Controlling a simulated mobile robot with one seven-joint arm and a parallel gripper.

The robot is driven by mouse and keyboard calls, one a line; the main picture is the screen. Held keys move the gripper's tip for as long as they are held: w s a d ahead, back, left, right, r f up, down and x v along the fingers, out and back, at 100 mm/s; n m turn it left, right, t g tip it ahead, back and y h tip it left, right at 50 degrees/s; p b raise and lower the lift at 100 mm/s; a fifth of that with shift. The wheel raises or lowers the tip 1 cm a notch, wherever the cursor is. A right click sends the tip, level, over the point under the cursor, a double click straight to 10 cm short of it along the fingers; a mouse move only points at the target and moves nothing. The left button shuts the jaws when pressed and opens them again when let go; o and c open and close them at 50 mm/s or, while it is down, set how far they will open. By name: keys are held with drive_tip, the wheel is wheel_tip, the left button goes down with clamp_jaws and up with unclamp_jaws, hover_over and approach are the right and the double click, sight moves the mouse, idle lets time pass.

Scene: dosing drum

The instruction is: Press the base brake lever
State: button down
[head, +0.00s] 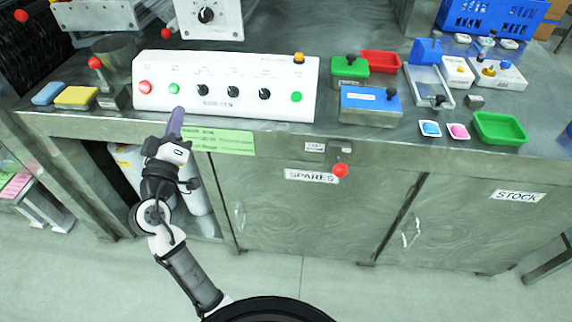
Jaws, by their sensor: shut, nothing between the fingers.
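My gripper (175,122) is shut and empty. Its purple fingers point up at the bench's front edge, just below the white control panel (225,105). A second red-knobbed lever (95,63) stands upright on a small block left of the panel. The label wording by the levers is too small to read, so I cannot tell which is the base brake lever. My gripper appears apart from both.
A green label strip (216,138) lies on the bench front, right of my gripper. Yellow (76,95) and blue (47,93) sponges lie at left. A blue-topped box (370,104) and green tray (500,128) stand at right. The floor before the cabinets is clear.

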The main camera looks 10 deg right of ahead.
drive_tip(key=s+d+f+m+g+h, duration=0.1)
drive_tip(key=d+f+m+g+h, duration=0.25)
drive_tip(key=d+f+h, duration=0.6)
drive_tip(key=m+g+h+b, duration=0.2)
drive_tip(key=m+g+h, duration=0.1)
drive_tip(key=g+h, duration=0.45)
approach(339, 165)
drive_tip(key=w+a+r, duration=0.2)
drive_tip(key=w+a, duration=0.2)
drive_tip(key=shift+w+g+y, duration=0.25)
drive_tip(key=shift+g+y, duration=0.15)
drive_tip(key=shift+p, duration=0.3)
drive_tip(key=p+x, duration=0.4)
drive_tip(key=x, duration=0.7)
drive_tip(key=s+f, duration=0.1)
drive_tip(key=s+f+p, duration=0.1)
drive_tip(key=s, duration=0.1)
drive_tip(key=shift+s+d+f, duration=0.1)
drive_tip(key=shift+s+f, duration=0.1)
drive_tip(key=shift+f, duration=0.2)
drive_tip(key=shift+f+b, duration=0.15)
drive_tip(key=shift+b, duration=0.15)
